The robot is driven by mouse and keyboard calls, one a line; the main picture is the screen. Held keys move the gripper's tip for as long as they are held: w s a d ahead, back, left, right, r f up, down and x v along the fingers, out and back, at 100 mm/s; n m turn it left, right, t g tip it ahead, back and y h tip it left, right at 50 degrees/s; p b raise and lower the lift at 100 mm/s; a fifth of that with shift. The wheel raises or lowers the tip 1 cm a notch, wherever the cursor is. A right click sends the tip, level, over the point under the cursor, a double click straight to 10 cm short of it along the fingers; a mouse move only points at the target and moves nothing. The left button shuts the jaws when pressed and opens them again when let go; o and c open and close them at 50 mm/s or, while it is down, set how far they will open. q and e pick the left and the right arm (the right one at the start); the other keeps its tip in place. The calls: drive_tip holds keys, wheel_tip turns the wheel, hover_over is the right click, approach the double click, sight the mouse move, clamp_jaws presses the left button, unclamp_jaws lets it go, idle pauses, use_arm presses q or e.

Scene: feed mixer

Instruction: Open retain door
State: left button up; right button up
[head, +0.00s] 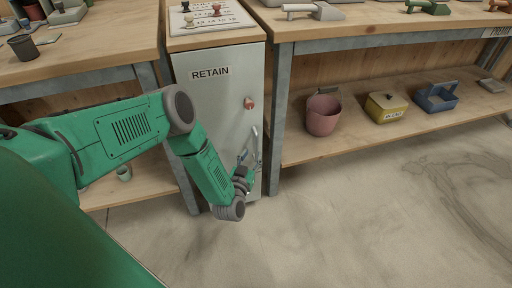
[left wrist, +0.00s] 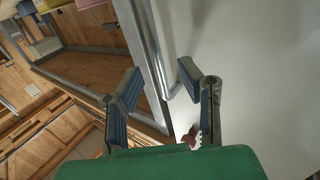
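The retain door (head: 215,110) is a pale grey cabinet front labelled RETAIN. It looks shut in the head view. A small red knob (head: 249,103) sits on its upper right part; a red and white piece that looks like it shows low in the left wrist view (left wrist: 190,136). My left gripper (head: 251,160) is in front of the door's lower right part, below the knob. The pale door surface (left wrist: 260,80) fills the right side there. Contact with the door cannot be told. My right gripper is not in view.
A bench (head: 350,22) stands right of the cabinet, its metal leg (head: 280,120) close to the door's right edge. A pink bucket (head: 323,114), a yellow box (head: 386,107) and a blue carrier (head: 436,97) stand on its lower shelf. The concrete floor (head: 350,220) in front is clear.

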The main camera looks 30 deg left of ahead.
use_arm(q)
drive_tip(key=v, duration=0.7)
drive_tip(key=shift+d, duration=0.2)
